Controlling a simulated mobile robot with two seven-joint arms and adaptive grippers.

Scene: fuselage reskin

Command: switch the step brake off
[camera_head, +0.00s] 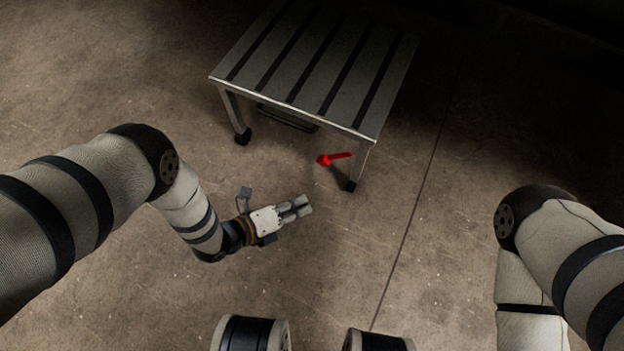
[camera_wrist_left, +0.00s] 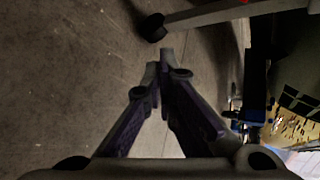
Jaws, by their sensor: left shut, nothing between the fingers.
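The step (camera_head: 310,65) is a grey slatted platform on legs with black feet, standing on the floor. A red lever (camera_head: 335,158), which looks like the step brake, sticks out beside its near right leg. My left gripper (camera_head: 305,206) is shut and empty, in front of the step and below and left of the red lever, apart from it. In the left wrist view the shut fingertips (camera_wrist_left: 160,60) point toward a step leg (camera_wrist_left: 215,14) with a black foot. A sliver of red shows at that view's top edge. My right gripper is out of view.
A dark bar (camera_head: 287,118) runs low under the step's front edge. The concrete floor (camera_head: 440,230) between my arms is clear, with a thin seam. The area behind the step is very dark. The left wrist view shows cluttered, unclear objects at the right.

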